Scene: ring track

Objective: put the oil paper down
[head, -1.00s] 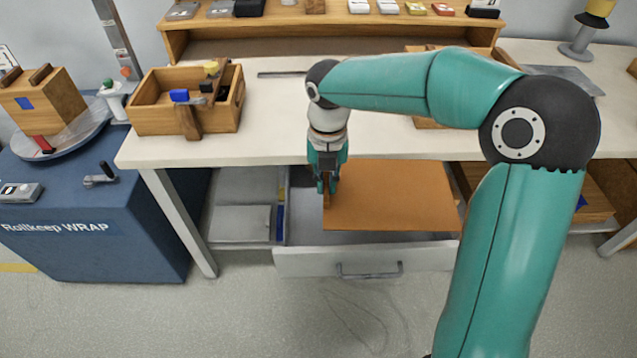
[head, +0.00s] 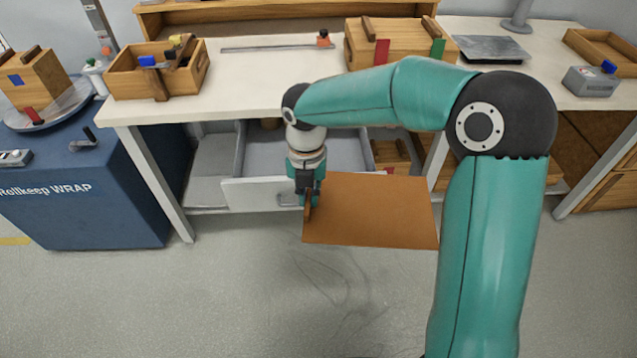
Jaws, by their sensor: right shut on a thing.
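The oil paper (head: 372,212) is a flat orange-brown sheet in the head view. My right gripper (head: 309,202) is shut on its left edge, where a small brown strip shows between the fingers. The sheet hangs out in front of the bench, over the floor, and covers part of the open drawer's front. It looks roughly level. My left gripper is not in view.
The open drawer (head: 255,192) lies behind the sheet, under the white worktop (head: 250,85). A wooden tool box (head: 130,82) and a larger wooden box (head: 395,45) stand on the worktop. A blue cabinet (head: 80,200) is at left. The floor in front (head: 240,300) is clear.

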